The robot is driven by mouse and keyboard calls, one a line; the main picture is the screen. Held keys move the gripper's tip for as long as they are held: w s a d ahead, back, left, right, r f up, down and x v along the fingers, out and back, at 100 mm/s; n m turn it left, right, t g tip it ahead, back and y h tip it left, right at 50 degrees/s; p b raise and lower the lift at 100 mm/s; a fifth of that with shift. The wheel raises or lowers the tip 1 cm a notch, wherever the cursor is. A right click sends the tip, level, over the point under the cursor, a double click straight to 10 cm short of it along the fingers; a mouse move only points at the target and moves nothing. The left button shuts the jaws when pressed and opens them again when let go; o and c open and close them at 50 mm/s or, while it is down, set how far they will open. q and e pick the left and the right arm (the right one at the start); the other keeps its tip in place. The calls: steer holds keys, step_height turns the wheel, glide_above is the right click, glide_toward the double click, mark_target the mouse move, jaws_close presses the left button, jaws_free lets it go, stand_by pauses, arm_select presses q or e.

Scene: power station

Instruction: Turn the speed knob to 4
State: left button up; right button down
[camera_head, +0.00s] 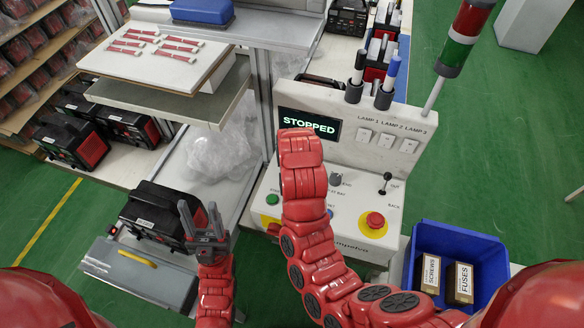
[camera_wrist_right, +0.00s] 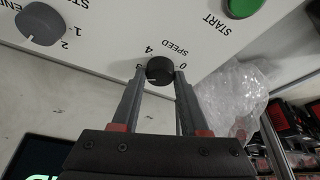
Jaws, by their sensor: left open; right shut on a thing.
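The speed knob (camera_wrist_right: 159,70) is small, round and black on the white panel (camera_wrist_right: 105,45) in the right wrist view. Its label SPEED and the digits 4 and 0 sit beside it, upside down. My right gripper (camera_wrist_right: 160,78) has one finger on each side of the knob and is shut on it. Its pointer mark is too small to read. In the head view my right arm hides the knob and right gripper. The panel display (camera_head: 310,124) reads STOPPED. My left gripper (camera_head: 203,226) is open and empty, away from the panel, in front of a black device (camera_head: 155,210).
A green start button (camera_head: 272,199), a red stop button (camera_head: 375,220) and a black lever (camera_head: 386,182) are on the panel. A grey knob (camera_wrist_right: 42,22) is near the speed knob. A blue crate (camera_head: 412,262) with two boxes stands at right. Clear plastic wrap (camera_head: 215,150) lies left.

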steer(key=shift+a+f+m+h+b, duration=0.15)
steer(key=shift+m+h+b, duration=0.2)
steer(key=shift+m, duration=0.55)
steer(key=m+h, duration=0.1)
steer(key=m, duration=0.1)
steer(key=shift+m, duration=0.4)
steer(key=m, duration=0.1)
steer(key=m+h, duration=0.1)
steer(key=shift+w+r+m+g, duration=0.1)
steer(key=shift+r+m+g, duration=0.1)
steer(key=shift+m+g, duration=0.1)
steer(key=m+g+h, duration=0.1)
steer(key=m, duration=0.2)
steer(key=shift+a+m, duration=0.1)
steer(key=shift+m, duration=0.3)
steer(key=shift+f+m+p, duration=0.1)
steer(key=shift+m+p, duration=0.3)
steer(key=shift+m, duration=0.2)
steer(key=shift+g, duration=0.3)
steer(key=shift+c, duration=2.1)
jaws_free()
steer(key=shift+h, duration=0.25)
